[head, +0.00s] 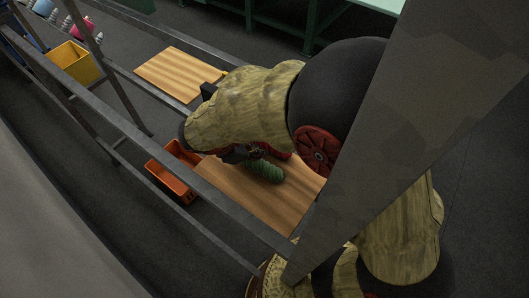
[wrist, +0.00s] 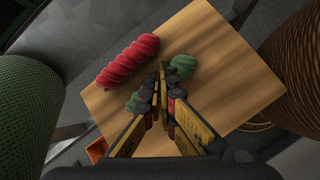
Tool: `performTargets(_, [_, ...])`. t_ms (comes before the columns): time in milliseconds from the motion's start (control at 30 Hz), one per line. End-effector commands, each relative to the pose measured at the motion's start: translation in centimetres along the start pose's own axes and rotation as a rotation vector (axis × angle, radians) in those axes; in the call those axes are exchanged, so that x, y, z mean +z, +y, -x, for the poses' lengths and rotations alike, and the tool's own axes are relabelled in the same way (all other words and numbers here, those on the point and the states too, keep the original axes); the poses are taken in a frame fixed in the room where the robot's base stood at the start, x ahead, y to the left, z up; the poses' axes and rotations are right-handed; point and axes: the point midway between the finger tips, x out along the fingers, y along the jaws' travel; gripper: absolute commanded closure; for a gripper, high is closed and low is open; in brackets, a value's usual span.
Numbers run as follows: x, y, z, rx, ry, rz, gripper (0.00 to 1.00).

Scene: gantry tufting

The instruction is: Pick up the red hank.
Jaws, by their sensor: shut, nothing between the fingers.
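The red hank (wrist: 128,60) is a twisted red roll lying on the wooden board (wrist: 203,30), up and left of my gripper in the wrist view. A green hank (wrist: 183,67) lies on the same board, partly hidden behind the fingers; it also shows in the head view (head: 266,172). My gripper (wrist: 160,82) is shut and empty, its fingertips over the green hank in the picture and to the right of the red one. I cannot tell its height above them. In the head view my arm covers most of the red hank's area.
An orange bin (head: 171,183) stands left of the board in the head view. Grey frame rails run past it. A yellow bin (head: 70,62) and a second wooden board (head: 174,74) are farther back. A green textured cylinder (wrist: 28,110) and a brown ribbed one (wrist: 300,70) flank the wrist view.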

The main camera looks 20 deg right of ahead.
Motion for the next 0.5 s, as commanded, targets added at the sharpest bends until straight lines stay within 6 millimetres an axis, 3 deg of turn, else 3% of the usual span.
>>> performTargets(33, [-1.4, 0.7, -1.1, 0.023, -0.039, 0.110, 1.00])
performTargets(200, [-3.8, 2.6, -2.8, 0.082, -0.126, 0.351, 1.00])
performTargets(500, [-4.3, 3.4, -5.6, 0.098, -0.154, 0.423, 1.00])
